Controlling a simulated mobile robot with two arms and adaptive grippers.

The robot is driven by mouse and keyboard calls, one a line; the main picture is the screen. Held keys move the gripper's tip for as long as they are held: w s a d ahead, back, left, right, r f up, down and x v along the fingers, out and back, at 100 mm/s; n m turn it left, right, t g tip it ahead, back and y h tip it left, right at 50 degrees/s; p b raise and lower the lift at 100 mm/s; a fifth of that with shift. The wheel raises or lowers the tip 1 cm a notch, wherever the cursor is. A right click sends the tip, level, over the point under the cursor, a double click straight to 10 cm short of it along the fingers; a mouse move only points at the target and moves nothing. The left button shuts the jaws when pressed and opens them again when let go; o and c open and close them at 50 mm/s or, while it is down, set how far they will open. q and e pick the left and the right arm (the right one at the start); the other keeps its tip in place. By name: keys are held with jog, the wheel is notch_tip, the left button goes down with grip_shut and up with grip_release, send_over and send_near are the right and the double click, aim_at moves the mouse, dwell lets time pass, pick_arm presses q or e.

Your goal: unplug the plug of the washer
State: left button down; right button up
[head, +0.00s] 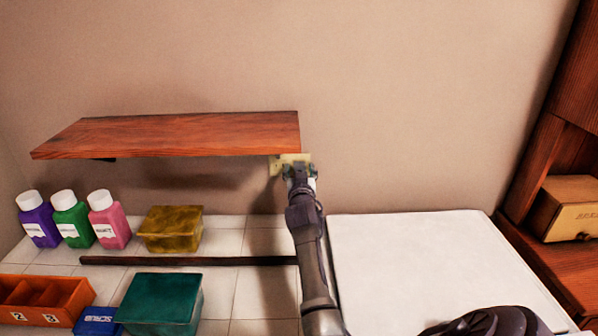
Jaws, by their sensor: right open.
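A pale yellow wall outlet (275,165) is on the back wall, just under the right end of the wooden shelf. My right gripper (300,170) is open and reaches up to the outlet's right part, with its fingers pointing at the wall. The plug cannot be made out; the gripper covers that part of the outlet. I cannot tell whether the fingers touch anything. A white flat top, likely the washer's (430,265), lies to the right of my arm. My left gripper is not in view.
The wooden shelf (180,135) juts out close above the gripper. Purple, green and pink bottles (109,220), a yellow box (171,230), a teal box (162,302) and an orange bin (40,300) stand on the left. A wooden cabinet (560,150) is at right.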

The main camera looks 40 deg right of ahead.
dwell(0.9)
jog(key=shift+c, duration=0.3)
grip_shut()
jog(key=shift+a, duration=0.1)
jog(key=shift+s+a, duration=0.1)
jog(key=shift+s, duration=0.05)
jog(key=shift+p+v, duration=1.55)
jog(key=shift+v, duration=1.2)
